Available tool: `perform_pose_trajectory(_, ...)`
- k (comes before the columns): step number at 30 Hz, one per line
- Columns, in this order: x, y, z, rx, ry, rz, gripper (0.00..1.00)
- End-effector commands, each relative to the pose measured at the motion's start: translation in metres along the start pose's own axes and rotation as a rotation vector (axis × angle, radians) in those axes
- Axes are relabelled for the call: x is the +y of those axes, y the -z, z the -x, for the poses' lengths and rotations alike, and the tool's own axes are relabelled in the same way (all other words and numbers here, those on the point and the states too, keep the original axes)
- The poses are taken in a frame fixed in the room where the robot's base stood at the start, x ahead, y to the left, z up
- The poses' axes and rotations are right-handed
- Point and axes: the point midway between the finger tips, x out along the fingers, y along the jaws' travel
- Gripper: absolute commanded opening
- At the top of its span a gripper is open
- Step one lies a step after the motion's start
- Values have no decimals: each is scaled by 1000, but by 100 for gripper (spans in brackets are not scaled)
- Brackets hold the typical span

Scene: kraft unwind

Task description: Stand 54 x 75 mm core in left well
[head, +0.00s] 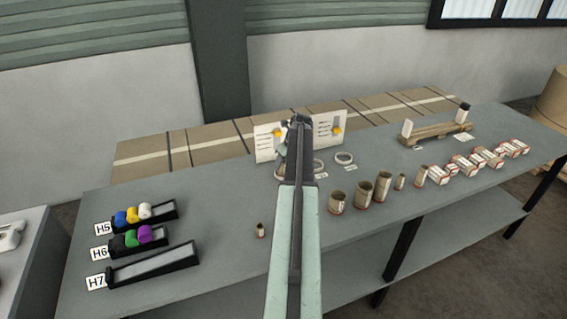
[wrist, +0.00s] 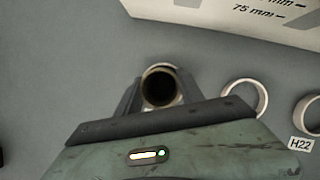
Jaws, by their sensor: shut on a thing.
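My gripper (wrist: 158,95) is shut on a brown cardboard core (wrist: 160,86), seen end-on with its dark bore facing the wrist camera. In the head view my gripper (head: 285,152) is at the far side of the grey table, in front of the white board, and my arm hides most of it. A pale curve shows around the core's end in the wrist view. I cannot tell whether it is the core's rim or a ring below, nor whether the core touches the table.
Two more white rings, a middle one (wrist: 245,97) and one near label H22 (wrist: 308,115), lie right of the core. The board (head: 265,140) stands close behind. Several brown cores (head: 362,195) and red-and-white boxes (head: 460,165) stand right. Black trays (head: 155,268) lie left.

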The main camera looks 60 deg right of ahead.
Motion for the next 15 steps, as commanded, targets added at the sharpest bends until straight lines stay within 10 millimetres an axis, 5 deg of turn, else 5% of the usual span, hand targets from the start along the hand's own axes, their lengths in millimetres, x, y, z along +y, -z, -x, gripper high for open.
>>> perform_pose_trajectory(8, 0, 2, -4, 0, 0, 0, 6)
perform_pose_trajectory(9, 0, 1, -4, 0, 0, 0, 50)
perform_pose_trajectory(11, 0, 1, -3, 0, 0, 0, 67)
perform_pose_trajectory(15, 0, 1, -3, 0, 0, 0, 70)
